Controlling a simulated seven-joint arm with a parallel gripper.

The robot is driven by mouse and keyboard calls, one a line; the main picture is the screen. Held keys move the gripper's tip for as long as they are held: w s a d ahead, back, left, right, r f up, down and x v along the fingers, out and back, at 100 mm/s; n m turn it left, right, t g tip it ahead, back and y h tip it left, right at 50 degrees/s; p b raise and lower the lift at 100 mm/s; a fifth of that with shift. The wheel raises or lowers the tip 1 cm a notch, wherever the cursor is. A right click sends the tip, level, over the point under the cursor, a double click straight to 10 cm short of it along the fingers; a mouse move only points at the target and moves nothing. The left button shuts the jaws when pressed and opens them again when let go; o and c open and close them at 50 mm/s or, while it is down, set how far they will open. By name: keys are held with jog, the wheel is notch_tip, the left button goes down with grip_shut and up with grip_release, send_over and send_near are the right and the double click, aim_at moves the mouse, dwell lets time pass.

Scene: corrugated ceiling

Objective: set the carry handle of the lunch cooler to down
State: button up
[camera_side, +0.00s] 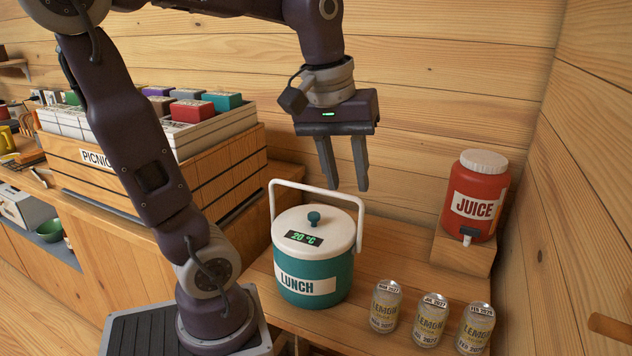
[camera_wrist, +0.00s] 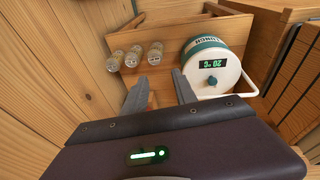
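The teal lunch cooler (camera_side: 312,283) stands on the wooden bench with its white lid (camera_side: 290,222) on. Its white carry handle (camera_side: 317,187) is up, arching above the lid. In the wrist view the cooler (camera_wrist: 202,47) is right of the fingers, with its handle (camera_wrist: 249,90) showing at the lid's lower right. My gripper (camera_side: 346,188) hangs above and slightly right of the handle in the side view, fingers pointing down. The fingers are apart with nothing between them, and it also shows in the wrist view (camera_wrist: 162,92). It does not appear to touch the handle.
Several lemon soda cans (camera_side: 431,319) stand right of the cooler. A red juice dispenser (camera_side: 474,195) sits on a wooden block (camera_side: 463,254) at the back right. A wooden picnic crate (camera_side: 150,160) is at the left. Plank walls close the back and right.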

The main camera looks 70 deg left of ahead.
jog(key=w+a+f+n+g, duration=0.1)
jog(key=w+a+n+g, duration=0.3)
jog(key=a+n, duration=0.75)
jog(key=a+f+n+h, duration=0.2)
jog(key=a+f+n, duration=0.35)
jog(key=a, duration=0.55)
jog(key=f, duration=0.5)
jog(key=shift+s+d, duration=0.25)
jog(key=shift+s, duration=0.1)
jog(key=shift+f, duration=0.2)
grip_shut()
